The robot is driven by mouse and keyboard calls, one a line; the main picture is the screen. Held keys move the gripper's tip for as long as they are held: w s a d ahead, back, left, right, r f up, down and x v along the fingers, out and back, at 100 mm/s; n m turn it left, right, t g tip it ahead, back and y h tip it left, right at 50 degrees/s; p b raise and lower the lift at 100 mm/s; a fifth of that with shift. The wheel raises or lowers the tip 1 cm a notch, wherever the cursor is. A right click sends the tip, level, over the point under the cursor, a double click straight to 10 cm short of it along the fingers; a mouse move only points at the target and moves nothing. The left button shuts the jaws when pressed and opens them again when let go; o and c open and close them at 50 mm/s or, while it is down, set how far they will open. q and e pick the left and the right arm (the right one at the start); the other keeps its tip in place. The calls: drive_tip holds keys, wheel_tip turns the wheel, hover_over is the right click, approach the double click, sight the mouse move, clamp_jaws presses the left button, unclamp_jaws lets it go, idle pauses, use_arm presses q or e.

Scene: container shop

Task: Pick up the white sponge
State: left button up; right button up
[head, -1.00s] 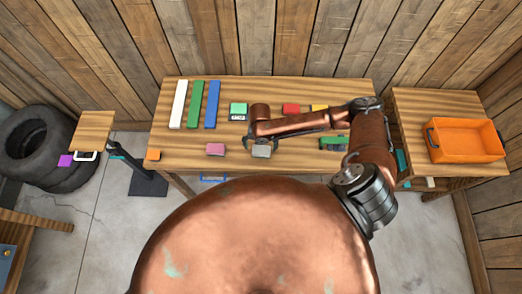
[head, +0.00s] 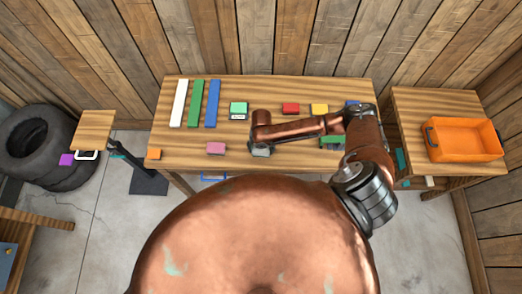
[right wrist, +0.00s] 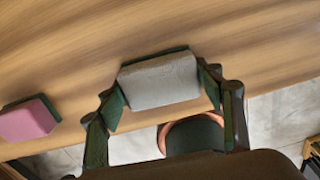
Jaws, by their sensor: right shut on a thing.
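The white sponge (right wrist: 160,82) is a pale block with a dark green layer along its far edge. It sits at the front of the long wooden table (head: 185,145). In the head view the sponge (head: 260,152) is mostly hidden under my right arm. My right gripper (right wrist: 160,92) is shut on the sponge, with one dark green finger at each short end. Whether the sponge touches the table or is slightly above it is hard to tell. My left gripper is not in view.
A pink sponge (right wrist: 28,119) lies to the left, also in the head view (head: 216,148). An orange block (head: 153,154), a green block (head: 238,108), red (head: 290,108) and yellow (head: 319,108) blocks share the table. An orange bin (head: 463,140) stands on the right table.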

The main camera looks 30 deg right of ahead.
drive_tip(key=c, duration=0.4)
drive_tip(key=shift+o, duration=0.2)
drive_tip(key=shift+r, duration=0.1)
drive_tip(key=shift+r, duration=0.25)
wheel_tip(320, 180, up, 3)
drive_tip(key=shift+w+f+b, duration=0.15)
drive_tip(key=shift+f+b, duration=0.05)
drive_tip(key=shift+b, duration=0.3)
drive_tip(key=s+a+r+b, duration=0.1)
drive_tip(key=s+a+r, duration=0.7)
drive_tip(key=s, duration=0.3)
drive_tip(key=shift+s+a+r, duration=0.15)
drive_tip(key=shift+a+r, duration=0.15)
drive_tip(key=shift+r, duration=0.6)
